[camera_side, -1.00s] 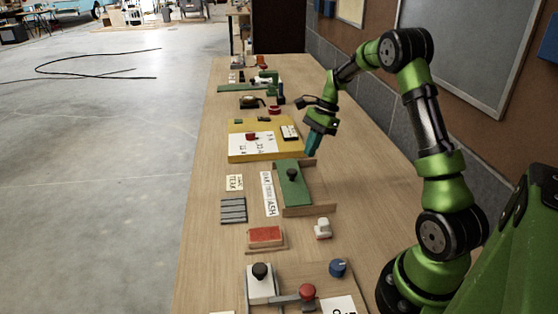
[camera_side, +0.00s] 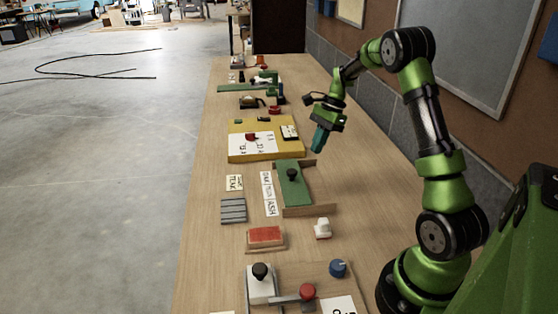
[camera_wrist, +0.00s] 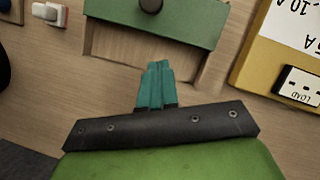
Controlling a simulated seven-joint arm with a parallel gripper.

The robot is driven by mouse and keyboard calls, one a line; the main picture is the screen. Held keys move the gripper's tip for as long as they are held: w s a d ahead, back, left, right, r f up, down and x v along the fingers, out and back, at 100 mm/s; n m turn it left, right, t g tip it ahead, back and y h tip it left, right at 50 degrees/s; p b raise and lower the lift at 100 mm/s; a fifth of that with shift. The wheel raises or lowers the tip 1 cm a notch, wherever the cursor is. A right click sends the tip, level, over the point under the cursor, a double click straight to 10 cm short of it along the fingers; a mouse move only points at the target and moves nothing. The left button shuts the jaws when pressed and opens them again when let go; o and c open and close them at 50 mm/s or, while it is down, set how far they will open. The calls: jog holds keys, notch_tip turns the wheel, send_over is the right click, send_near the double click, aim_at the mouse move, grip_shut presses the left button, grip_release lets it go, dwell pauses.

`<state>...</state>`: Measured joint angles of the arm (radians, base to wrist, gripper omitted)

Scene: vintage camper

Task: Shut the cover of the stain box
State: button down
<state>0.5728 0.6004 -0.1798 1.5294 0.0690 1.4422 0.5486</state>
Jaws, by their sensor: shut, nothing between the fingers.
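I take the green panel with a dark round knob (camera_side: 293,183) to be the cover of the stain box. It lies in a low wooden frame (camera_side: 312,210), which extends past it on the right. In the wrist view the cover (camera_wrist: 190,28) shows at the top with its knob (camera_wrist: 150,4), and a bare wooden part of the frame (camera_wrist: 125,48) lies between it and my gripper. My gripper (camera_side: 318,147) has teal fingers, pressed together and empty. It is above the table by the frame's far right corner, apart from the knob. The fingers also show in the wrist view (camera_wrist: 158,68).
A yellow board (camera_side: 265,153) with white labels is just beyond the box. A white switch (camera_side: 323,228), a red-topped block (camera_side: 265,236) and a panel with knobs are nearer. Label cards (camera_side: 268,193) lie left of the box. The table right of the box is clear.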

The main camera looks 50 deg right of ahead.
aim_at(292, 176)
jog(key=x, duration=0.4)
jog(key=shift+w+a, duration=0.2)
jog(key=shift+a, duration=0.4)
jog(key=shift+w+a, duration=0.2)
jog(key=shift+a, duration=0.45)
jog(key=shift+w+a, duration=0.25)
jog(key=shift+a, duration=0.4)
